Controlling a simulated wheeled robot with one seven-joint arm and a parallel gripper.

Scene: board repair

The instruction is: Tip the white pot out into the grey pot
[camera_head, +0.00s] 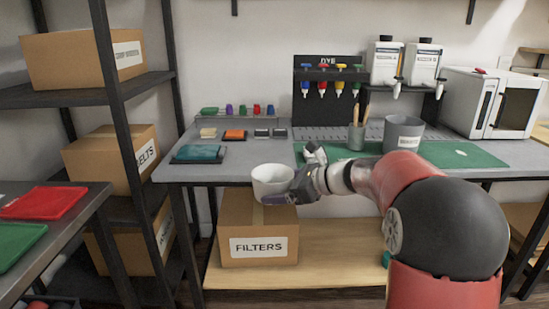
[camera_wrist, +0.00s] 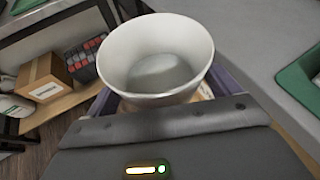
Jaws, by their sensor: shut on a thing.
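The white pot (camera_head: 272,182) is upright in my gripper (camera_head: 290,192), in front of the bench's front edge and above the FILTERS box. In the wrist view the white pot (camera_wrist: 157,55) stands between the fingers, and I look into its open top. A smooth greyish surface shows at its bottom; I cannot tell whether it is contents or bare floor. The grey pot (camera_head: 403,134) stands upright on the green mat on the bench, right of and beyond my gripper. It has a white label. Its inside is hidden.
The pen cup (camera_head: 356,138) stands just left of the grey pot. The bench (camera_head: 225,172) holds a teal tray (camera_head: 198,154) and small parts at the left. A dye rack (camera_head: 330,80), two bottles and a white oven (camera_head: 492,103) stand behind. The green mat (camera_head: 455,154) has free room at right.

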